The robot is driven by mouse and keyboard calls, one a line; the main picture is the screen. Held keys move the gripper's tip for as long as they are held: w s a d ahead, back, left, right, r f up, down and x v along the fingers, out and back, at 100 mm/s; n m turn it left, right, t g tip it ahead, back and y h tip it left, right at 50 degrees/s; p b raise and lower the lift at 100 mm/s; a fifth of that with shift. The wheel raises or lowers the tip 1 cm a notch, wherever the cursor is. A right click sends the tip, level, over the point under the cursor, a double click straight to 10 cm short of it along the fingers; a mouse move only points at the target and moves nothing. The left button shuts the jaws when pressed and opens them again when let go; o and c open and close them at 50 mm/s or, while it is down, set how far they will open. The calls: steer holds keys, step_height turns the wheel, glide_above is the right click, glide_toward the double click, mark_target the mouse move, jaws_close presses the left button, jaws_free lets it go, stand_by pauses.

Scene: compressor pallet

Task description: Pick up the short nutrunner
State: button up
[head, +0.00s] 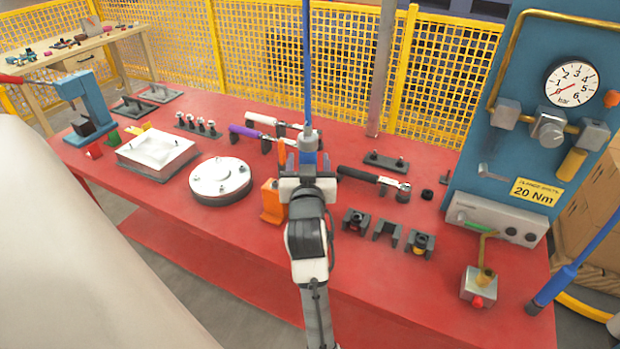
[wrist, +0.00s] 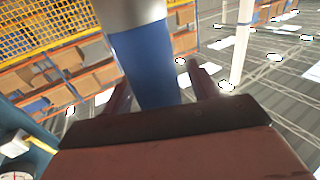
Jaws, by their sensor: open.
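My gripper (head: 307,162) is open above the red workbench, near its middle. An upright blue tool with a grey collar (head: 308,138) stands in line with the fingers; I take it for the short nutrunner, though its label is not readable. In the wrist view its blue body (wrist: 148,65) and pale grey upper part show between the two fingers (wrist: 160,88), with a gap on the right side. Whether the left finger touches it I cannot tell. Its lower end is hidden by my gripper.
The red workbench (head: 400,235) holds a round white plate (head: 220,178) and an orange holder (head: 272,203) left of my gripper. A black-handled ratchet (head: 372,178) and black cradles (head: 388,232) lie right. A blue gauge panel (head: 535,90) stands at the right.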

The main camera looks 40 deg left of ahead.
steer(key=shift+s+d+r, duration=0.1)
steer(key=shift+s+r, duration=0.05)
steer(key=shift+c, duration=0.3)
jaws_close()
steer(key=shift+r, duration=0.1)
steer(key=shift+r, duration=0.15)
